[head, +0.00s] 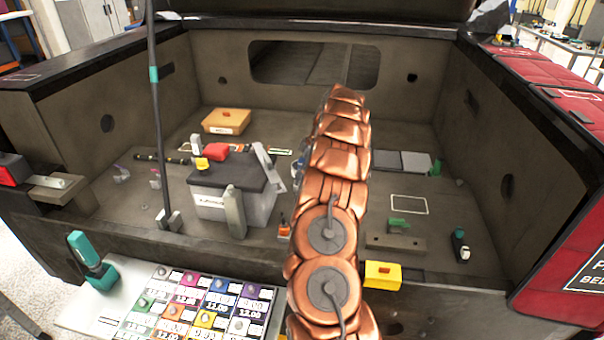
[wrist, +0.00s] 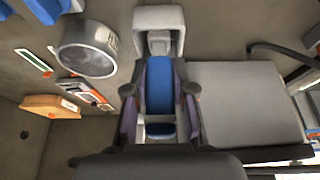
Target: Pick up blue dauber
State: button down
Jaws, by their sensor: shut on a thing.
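The blue dauber (wrist: 159,75) is in the middle of the wrist view, with a blue body and a pale grey-white end piece (wrist: 158,28) at the top of the picture. My gripper (wrist: 159,95) is shut on it, with one finger along each side of the blue body. The lower part of the dauber is partly covered by the gripper. In the head view my copper-coloured arm reaches into the dark bay, and I cannot clearly make out the dauber or the gripper's fingers there.
A grey box with a black top (head: 232,178) stands left of my arm in the bay. An orange-yellow box (head: 227,121) lies behind it. A yellow box (head: 382,275) is at the front edge. A wide grey block (wrist: 245,100) and a grey cylinder (wrist: 88,50) flank the gripper.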

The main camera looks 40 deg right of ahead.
jog(key=shift+r+b, duration=0.65)
jog(key=shift+r, duration=1.05)
jog(key=s+a+r+b, duration=0.1)
jog(key=s+a+b, duration=0.3)
jog(key=s+a, duration=0.6)
jog(key=shift+s+r, duration=0.25)
jog(key=shift+s, duration=0.85)
jog(key=shift+a, duration=0.1)
